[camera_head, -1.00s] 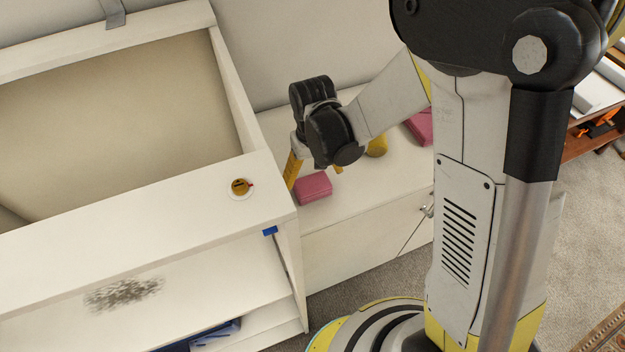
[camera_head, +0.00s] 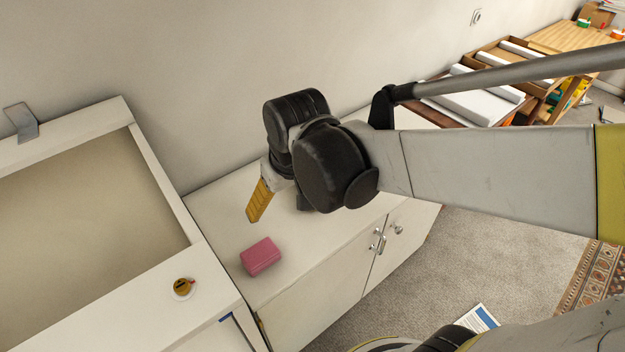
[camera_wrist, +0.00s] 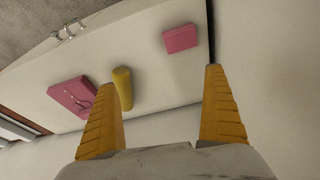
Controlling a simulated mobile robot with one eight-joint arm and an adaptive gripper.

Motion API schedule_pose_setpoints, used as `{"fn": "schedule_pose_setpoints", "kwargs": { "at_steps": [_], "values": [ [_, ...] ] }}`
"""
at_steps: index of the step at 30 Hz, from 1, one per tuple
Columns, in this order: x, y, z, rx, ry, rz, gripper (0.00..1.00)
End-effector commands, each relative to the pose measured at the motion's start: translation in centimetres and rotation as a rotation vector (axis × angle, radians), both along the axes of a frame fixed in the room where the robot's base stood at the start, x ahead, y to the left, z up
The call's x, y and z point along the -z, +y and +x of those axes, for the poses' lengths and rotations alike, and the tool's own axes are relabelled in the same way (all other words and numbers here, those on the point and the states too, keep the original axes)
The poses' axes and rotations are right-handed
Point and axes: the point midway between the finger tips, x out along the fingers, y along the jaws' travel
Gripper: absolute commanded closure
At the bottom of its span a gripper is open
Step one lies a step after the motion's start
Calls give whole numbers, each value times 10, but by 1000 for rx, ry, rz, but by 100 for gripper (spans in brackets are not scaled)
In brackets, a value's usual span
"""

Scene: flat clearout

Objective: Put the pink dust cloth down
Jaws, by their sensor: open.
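A pink folded block, which looks like the dust cloth (camera_head: 262,257), lies flat on the white cabinet top near its left front corner. It also shows in the wrist view (camera_wrist: 180,38), apart from both fingers. My gripper (camera_head: 278,212) hangs above the cabinet top, behind and slightly right of the cloth in the head view. Its yellow fingers are spread wide in the wrist view (camera_wrist: 160,77), with nothing between them. In the head view the second finger is mostly hidden behind the black wrist.
A yellow cylinder (camera_wrist: 122,88) and another pink item (camera_wrist: 73,97) with dark marks stand farther along the cabinet top (camera_head: 215,215); my arm hides them in the head view. A taller white unit (camera_head: 215,262) with a cup (camera_head: 183,288) adjoins at left. A wall rises behind.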

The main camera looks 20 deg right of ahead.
Motion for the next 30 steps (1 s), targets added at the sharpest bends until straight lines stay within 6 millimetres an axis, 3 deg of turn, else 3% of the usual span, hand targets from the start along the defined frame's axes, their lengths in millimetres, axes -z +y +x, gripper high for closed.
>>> {"fn": "schedule_pose_setpoints", "kwargs": {
  "at_steps": [3,6,12,23,30],
  "values": [
    [-25,-26,-27,54,-110,14,0],
    [-37,-43,-45,92,-195,20,0],
    [-47,-61,-68,139,-306,22,0],
    [-49,-65,-72,149,-333,22,0],
    [-35,-65,-72,149,-332,22,0]
  ]
}}
